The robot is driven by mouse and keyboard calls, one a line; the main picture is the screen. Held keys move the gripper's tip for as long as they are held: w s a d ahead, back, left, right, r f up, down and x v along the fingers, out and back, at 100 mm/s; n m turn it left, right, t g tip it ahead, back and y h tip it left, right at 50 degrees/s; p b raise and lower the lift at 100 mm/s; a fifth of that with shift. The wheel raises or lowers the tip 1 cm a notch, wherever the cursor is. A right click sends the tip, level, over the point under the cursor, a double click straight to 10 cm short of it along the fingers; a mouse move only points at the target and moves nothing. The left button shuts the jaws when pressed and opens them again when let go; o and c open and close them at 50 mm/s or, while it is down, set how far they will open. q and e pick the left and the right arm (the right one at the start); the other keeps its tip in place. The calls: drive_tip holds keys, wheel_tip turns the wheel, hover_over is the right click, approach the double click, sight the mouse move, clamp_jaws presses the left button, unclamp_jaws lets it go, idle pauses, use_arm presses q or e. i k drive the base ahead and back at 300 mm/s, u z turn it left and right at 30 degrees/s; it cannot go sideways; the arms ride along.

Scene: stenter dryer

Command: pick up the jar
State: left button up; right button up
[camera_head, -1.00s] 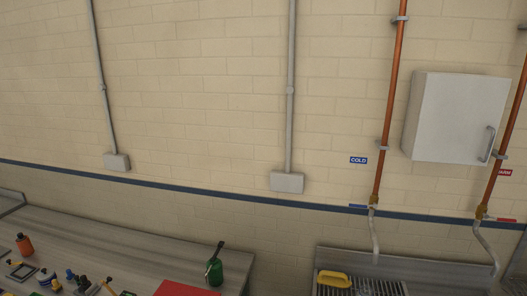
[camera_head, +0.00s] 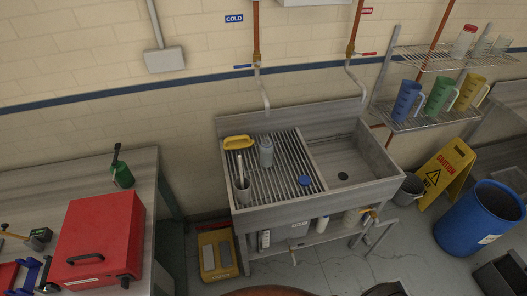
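A translucent grey jar-like container (camera_head: 266,153) stands on the slatted drainboard of the sink unit (camera_head: 264,212), near its back. A round blue lid-like piece (camera_head: 305,181) lies on the same slats, apart from it to the front right. A clear container with a reddish top (camera_head: 464,42) stands on the upper wire shelf at the right. I cannot tell for certain which container is the jar. Neither of my grippers is in view.
On the drainboard are a yellow-handled brush (camera_head: 238,142) and a metal cup (camera_head: 242,190) holding a tool. The basin (camera_head: 346,166) is at right. A red toolbox (camera_head: 97,241) sits on the left bench. Coloured jugs (camera_head: 439,95), a caution sign (camera_head: 446,172) and a blue barrel (camera_head: 480,218) are right.

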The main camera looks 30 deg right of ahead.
sight(267, 152)
drive_tip(key=z, duration=0.55)
drive_tip(key=i, duration=0.65)
drive_tip(key=z, duration=0.2)
